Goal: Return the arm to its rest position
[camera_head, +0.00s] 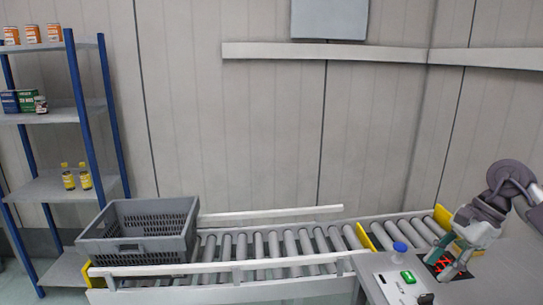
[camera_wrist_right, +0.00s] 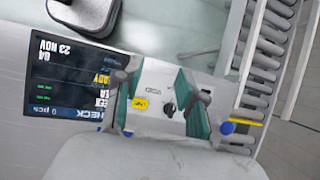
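My right gripper (camera_head: 446,262) is at the right of the head view, above the top of a grey control box (camera_head: 385,287). It also shows in the right wrist view (camera_wrist_right: 158,100), where its two teal-padded fingers stand apart with nothing held between them. My right arm (camera_head: 510,185) comes in from the right edge, bent. My left gripper and arm are not in view.
A roller conveyor (camera_head: 290,243) runs along the wall, with a grey crate (camera_head: 143,246) at its left end. A shelf (camera_head: 55,115) with cans and boxes stands at left. A dark display (camera_wrist_right: 70,80) shows beside the fingers. The control box has a blue button (camera_head: 400,247).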

